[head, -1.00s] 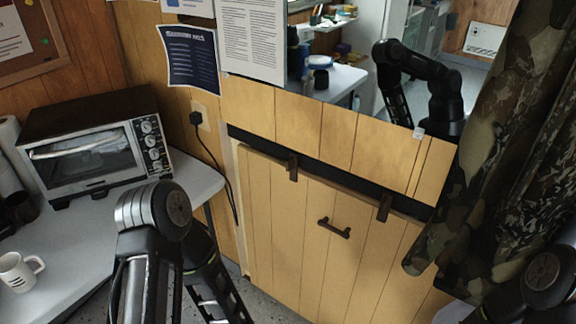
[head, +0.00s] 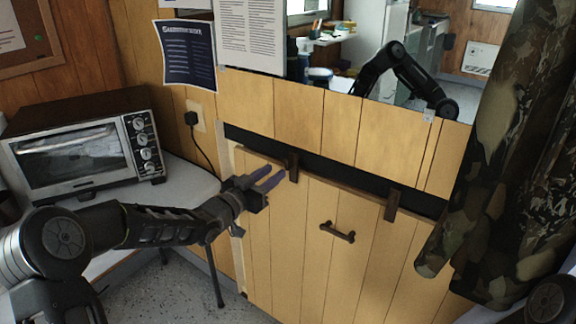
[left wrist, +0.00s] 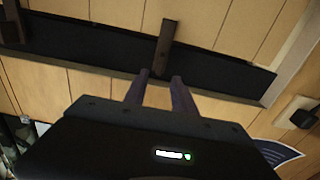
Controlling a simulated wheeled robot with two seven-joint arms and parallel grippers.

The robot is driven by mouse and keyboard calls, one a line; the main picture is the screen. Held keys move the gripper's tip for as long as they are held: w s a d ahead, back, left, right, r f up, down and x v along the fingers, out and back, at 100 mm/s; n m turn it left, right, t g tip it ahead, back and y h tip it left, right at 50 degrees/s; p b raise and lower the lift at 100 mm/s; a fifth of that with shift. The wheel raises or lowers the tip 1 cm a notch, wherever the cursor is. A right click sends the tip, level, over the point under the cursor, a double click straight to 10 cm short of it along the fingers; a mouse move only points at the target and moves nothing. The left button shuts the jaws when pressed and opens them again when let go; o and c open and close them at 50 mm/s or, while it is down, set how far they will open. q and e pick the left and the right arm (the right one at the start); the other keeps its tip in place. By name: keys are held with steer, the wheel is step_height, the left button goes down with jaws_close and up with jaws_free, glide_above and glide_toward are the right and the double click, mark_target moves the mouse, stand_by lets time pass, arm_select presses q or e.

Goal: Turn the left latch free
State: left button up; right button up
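The left latch (head: 292,166) is a dark brown bar standing upright across the top edge of the wooden hatch panel (head: 285,225). It also shows in the left wrist view (left wrist: 165,47). My left gripper (head: 276,175) is open, its two purple fingers pointing at the latch from the left. In the left wrist view the fingertips (left wrist: 159,76) sit apart, just short of the latch, with its lower end lined up with the gap between them. I cannot tell if they touch it. The right latch (head: 392,204) also stands upright. My right gripper is out of view.
A dark handle (head: 337,232) sits on the panel below the latches. A black gap (head: 340,172) runs above the panel. A toaster oven (head: 85,145) stands on the table at left. A camouflage curtain (head: 490,150) hangs at right.

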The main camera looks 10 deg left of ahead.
mark_target(286, 164)
arm_select(q)
steer(key=shift+x, duration=3.9)
steer(key=shift+f, duration=0.1)
steer(key=shift+c, duration=0.3)
jaws_close()
